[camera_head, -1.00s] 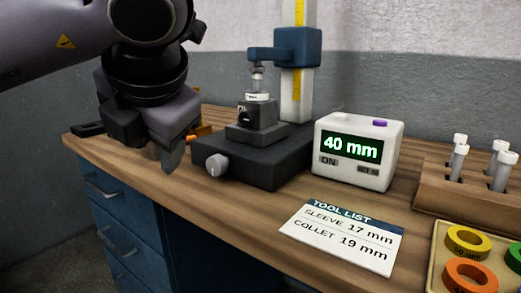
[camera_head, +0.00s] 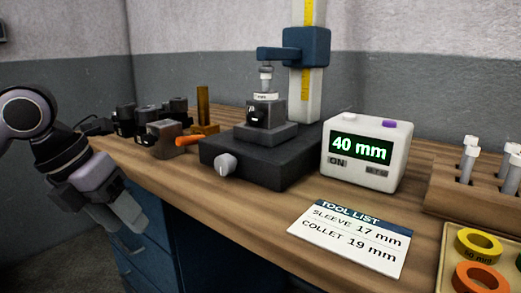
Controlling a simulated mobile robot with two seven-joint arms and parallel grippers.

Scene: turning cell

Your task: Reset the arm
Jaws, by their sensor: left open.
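My left gripper (camera_head: 133,226) is at the left of the view, in front of the bench's front edge and beside the blue drawers. It points down and holds nothing that I can see. Its arm comes in from the left edge. My right gripper is out of view.
The wooden bench (camera_head: 250,217) carries a height gauge (camera_head: 262,158) with a dark block under its arm. A white display box (camera_head: 366,153) reads 40 mm. Dark tool blocks (camera_head: 147,118), a tool list card (camera_head: 350,238), a wooden rack (camera_head: 454,190) and a ring tray (camera_head: 449,262) also stand there.

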